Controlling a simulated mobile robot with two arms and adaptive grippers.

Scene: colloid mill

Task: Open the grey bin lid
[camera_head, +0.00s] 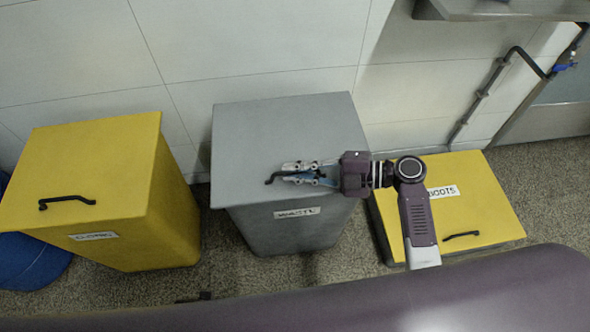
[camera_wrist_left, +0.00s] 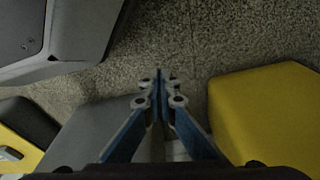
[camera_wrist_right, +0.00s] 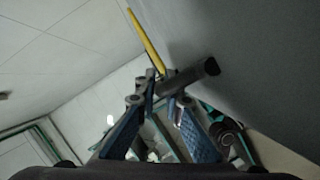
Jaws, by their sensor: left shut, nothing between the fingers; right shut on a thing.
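The grey bin (camera_head: 300,230) stands against the wall with a white label on its front. Its flat grey lid (camera_head: 270,125) lies over the top; I cannot tell whether there is a small gap under it. The lid has a dark bar handle (camera_head: 270,180) near its front edge. My right gripper (camera_head: 287,175) reaches in from the right and is shut on this handle; the handle (camera_wrist_right: 190,77) also shows between its fingertips in the right wrist view, beside the grey lid surface. My left gripper (camera_wrist_left: 158,82) is shut and empty above the floor, outside the head view.
A tall yellow bin (camera_head: 165,215) with a dark handle stands to the left, a blue round object (camera_head: 35,262) beside it. A low yellow-lidded box (camera_head: 480,205) labelled boots sits on the right. Pipes (camera_head: 485,95) run along the wall at the right.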

